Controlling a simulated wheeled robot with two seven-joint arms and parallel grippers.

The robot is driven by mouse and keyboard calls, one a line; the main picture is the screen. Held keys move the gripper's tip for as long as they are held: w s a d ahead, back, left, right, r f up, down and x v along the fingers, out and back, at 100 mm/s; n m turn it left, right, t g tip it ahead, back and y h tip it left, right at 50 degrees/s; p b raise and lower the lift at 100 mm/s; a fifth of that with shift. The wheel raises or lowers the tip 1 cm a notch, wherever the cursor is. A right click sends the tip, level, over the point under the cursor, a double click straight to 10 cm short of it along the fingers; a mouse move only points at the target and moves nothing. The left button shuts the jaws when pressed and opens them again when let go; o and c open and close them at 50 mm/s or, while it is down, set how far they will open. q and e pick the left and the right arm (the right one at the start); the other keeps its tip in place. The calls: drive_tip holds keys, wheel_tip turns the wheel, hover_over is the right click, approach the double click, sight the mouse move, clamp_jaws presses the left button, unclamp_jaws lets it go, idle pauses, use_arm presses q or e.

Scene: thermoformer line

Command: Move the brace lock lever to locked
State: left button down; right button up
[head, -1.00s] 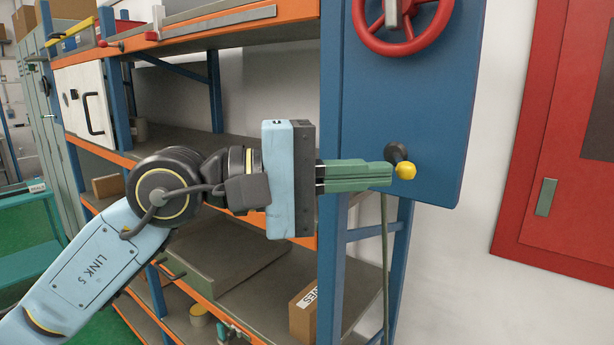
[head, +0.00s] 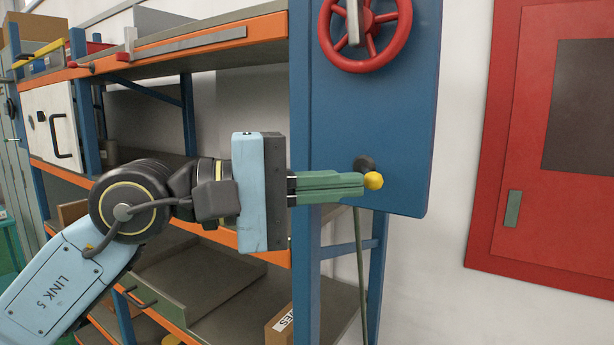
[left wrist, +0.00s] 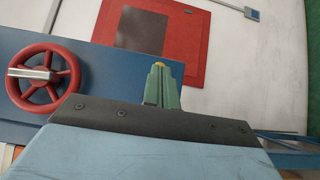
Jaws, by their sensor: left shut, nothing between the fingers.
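A short lever with a black hub and a yellow knob (head: 373,181) sticks out from the lower part of the blue panel (head: 415,130). Its knob points down and slightly right of the hub in the head view. My left gripper (head: 362,185) has green fingers, shut and empty. Its tips are right beside the knob, on its left; whether they touch it I cannot tell. In the left wrist view a bit of the yellow knob (left wrist: 159,65) shows just beyond the fingertips (left wrist: 160,75), which hide the rest of the lever. My right gripper is not in view.
A red handwheel (head: 366,32) with a grey handle sits above the lever on the panel. An orange-edged shelf rack (head: 215,38) stands behind my left arm. A red wall cabinet (head: 480,200) is to the right. A thin hose hangs below the panel.

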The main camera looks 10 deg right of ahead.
use_arm(q)
drive_tip(key=s+a+b, duration=0.4)
drive_tip(key=s+a, duration=0.1)
drive_tip(key=a, duration=0.6)
drive_tip(key=shift+s+a+b, duration=0.2)
drive_tip(key=shift+a+b, duration=0.1)
drive_tip(key=shift+a, duration=0.05)
